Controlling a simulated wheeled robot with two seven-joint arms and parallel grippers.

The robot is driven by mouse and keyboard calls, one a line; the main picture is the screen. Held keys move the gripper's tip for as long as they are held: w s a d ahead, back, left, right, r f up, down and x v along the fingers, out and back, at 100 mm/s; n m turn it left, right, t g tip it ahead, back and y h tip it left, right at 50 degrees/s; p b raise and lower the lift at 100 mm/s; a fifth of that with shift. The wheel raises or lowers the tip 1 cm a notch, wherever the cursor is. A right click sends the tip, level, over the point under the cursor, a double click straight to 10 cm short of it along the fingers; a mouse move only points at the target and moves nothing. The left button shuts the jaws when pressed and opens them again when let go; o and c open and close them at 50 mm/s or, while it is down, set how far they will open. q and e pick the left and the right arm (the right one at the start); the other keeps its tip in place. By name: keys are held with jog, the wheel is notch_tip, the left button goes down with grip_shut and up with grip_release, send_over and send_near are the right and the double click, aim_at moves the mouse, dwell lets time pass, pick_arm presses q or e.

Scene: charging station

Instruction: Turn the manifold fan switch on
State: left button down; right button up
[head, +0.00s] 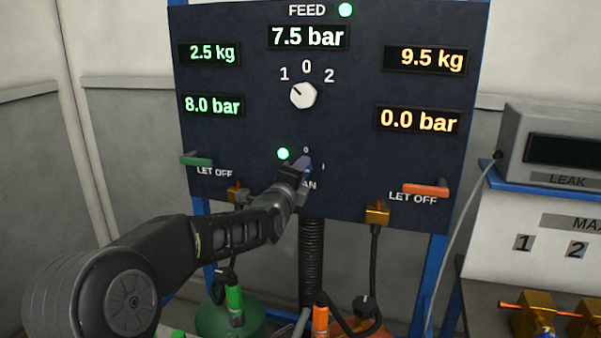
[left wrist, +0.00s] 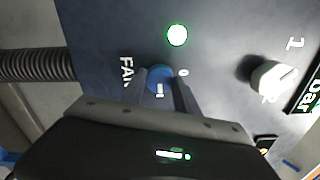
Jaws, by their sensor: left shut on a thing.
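The fan switch is a small blue knob (left wrist: 158,76) low on the dark panel (head: 250,135), above the partly covered FAN label. A 0 is printed above it and a I to its right in the head view. My left gripper (head: 304,168) is shut on the knob; its fingers (left wrist: 162,90) sit on either side of it in the left wrist view. The fingers hide most of the knob in the head view, and I cannot tell its exact angle. The round lamp (head: 283,153) beside the switch is lit green. My right gripper is not in view.
A white selector knob (head: 303,96) sits above, pointing toward 1. A green LET OFF lever (head: 196,161) is at the left, an orange one (head: 427,188) at the right. A black corrugated hose (head: 312,262) hangs below. A leak meter (head: 550,145) stands at the right.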

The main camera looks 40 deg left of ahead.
pick_arm(q)
jog(key=shift+m, duration=0.3)
jog(key=c, duration=0.9)
grip_release()
jog(key=shift+s, duration=0.1)
jog(key=b+v, duration=0.1)
jog(key=v, duration=0.6)
jog(key=shift+s+d, duration=0.2)
jog(key=shift+s, duration=0.05)
jog(key=shift+f, duration=0.1)
